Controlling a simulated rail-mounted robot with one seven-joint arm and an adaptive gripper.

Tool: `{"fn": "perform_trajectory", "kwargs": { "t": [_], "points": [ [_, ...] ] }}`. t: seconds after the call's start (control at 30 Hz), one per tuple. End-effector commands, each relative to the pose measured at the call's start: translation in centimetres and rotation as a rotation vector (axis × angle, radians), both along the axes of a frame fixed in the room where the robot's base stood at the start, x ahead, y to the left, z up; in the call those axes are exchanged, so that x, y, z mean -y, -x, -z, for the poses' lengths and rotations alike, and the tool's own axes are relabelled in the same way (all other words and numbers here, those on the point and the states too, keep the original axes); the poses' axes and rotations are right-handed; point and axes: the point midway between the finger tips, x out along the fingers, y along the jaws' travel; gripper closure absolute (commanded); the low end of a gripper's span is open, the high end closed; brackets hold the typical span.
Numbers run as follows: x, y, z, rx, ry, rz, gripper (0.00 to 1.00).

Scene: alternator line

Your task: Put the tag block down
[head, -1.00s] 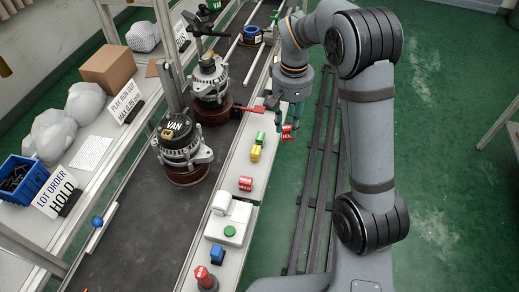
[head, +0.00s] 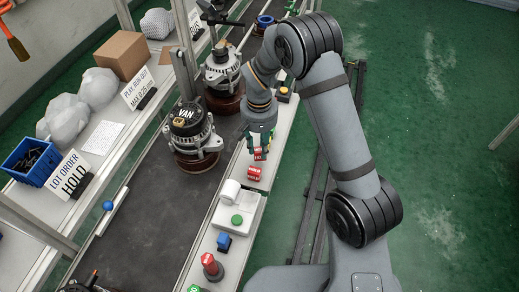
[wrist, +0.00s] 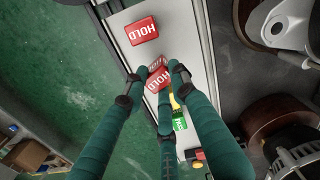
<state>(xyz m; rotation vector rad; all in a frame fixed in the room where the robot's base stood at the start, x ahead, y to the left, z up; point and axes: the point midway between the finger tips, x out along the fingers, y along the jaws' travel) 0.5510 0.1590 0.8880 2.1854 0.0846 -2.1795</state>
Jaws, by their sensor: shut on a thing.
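My gripper (head: 261,150) is shut on a red tag block (head: 259,153), over the white ledge beside the conveyor. In the wrist view the held tag block (wrist: 159,80) shows white HOLD lettering between the fingers and looks tilted. I cannot tell whether it touches the ledge. Another red HOLD block (head: 254,173) lies on the ledge, nearer the camera than my gripper. It also shows in the wrist view (wrist: 141,31), apart from the held one. A yellow-and-green block (wrist: 178,117) is partly hidden by a finger in the wrist view.
Alternators (head: 191,137) stand on the dark conveyor to the left. Green floor lies to the right.

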Motion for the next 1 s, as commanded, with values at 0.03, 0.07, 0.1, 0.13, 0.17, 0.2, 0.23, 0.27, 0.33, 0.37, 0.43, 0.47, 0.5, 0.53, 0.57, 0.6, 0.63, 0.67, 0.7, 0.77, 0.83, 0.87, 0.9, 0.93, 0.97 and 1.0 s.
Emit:
{"fn": "perform_trajectory", "kwargs": {
  "t": [0.03, 0.07, 0.1, 0.13, 0.17, 0.2, 0.23, 0.27, 0.33, 0.37, 0.43, 0.47, 0.5, 0.53, 0.57, 0.6, 0.63, 0.67, 0.7, 0.77, 0.83, 0.87, 0.9, 0.93, 0.97, 1.0],
  "points": [
    [0.1, 0.1, 0.7, -0.005, 0.002, 0.002, 0.96],
    [0.1, 0.1, 1.2, -0.005, 0.002, 0.002, 0.96],
    [0.1, 0.1, 1.6, -0.004, 0.002, 0.001, 0.96],
    [0.1, 0.1, 1.9, -0.003, 0.001, 0.000, 0.96],
    [0.1, 0.0, 2.1, -0.002, 0.001, 0.000, 0.96],
    [0.1, 0.0, 2.3, -0.001, 0.001, 0.001, 0.96],
    [0.1, 0.0, 2.4, -0.001, 0.000, 0.001, 0.96],
    [0.1, 0.0, 2.4, 0.000, 0.000, 0.001, 0.96],
    [0.0, 0.0, 2.4, 0.000, 0.000, 0.001, 0.96],
    [0.1, 0.0, 2.4, 0.000, 0.000, 0.001, 0.96],
    [0.1, 0.0, 2.4, 0.000, 0.000, 0.001, 0.96],
    [0.1, 0.0, 2.5, 0.000, 0.000, 0.001, 0.96],
    [0.1, 0.0, 2.6, 0.000, 0.000, 0.001, 0.96],
    [0.1, 0.0, 2.7, 0.000, 0.000, 0.001, 0.96],
    [0.1, 0.0, 2.8, 0.000, 0.000, 0.001, 0.96],
    [0.1, 0.0, 2.8, 0.000, 0.000, 0.001, 0.74],
    [0.1, 0.0, 2.7, 0.000, 0.000, 0.001, 0.72],
    [0.1, 0.0, 2.7, 0.000, 0.000, 0.001, 0.70],
    [0.1, 0.0, 2.7, 0.000, 0.000, 0.001, 0.68],
    [0.1, 0.0, 2.7, 0.000, 0.000, 0.001, 0.66],
    [0.1, 0.0, 2.7, 0.000, 0.000, 0.000, 0.66],
    [0.1, 0.0, 2.7, 0.000, 0.000, 0.000, 0.66],
    [0.1, 0.0, 2.7, 0.000, 0.000, 0.000, 0.66],
    [0.1, 0.0, 2.7, 0.000, 0.000, 0.001, 0.66],
    [0.1, 0.0, 2.7, 0.000, 0.000, 0.001, 0.66],
    [0.1, 0.0, 2.6, 0.000, 0.000, 0.001, 0.66]
  ]
}}
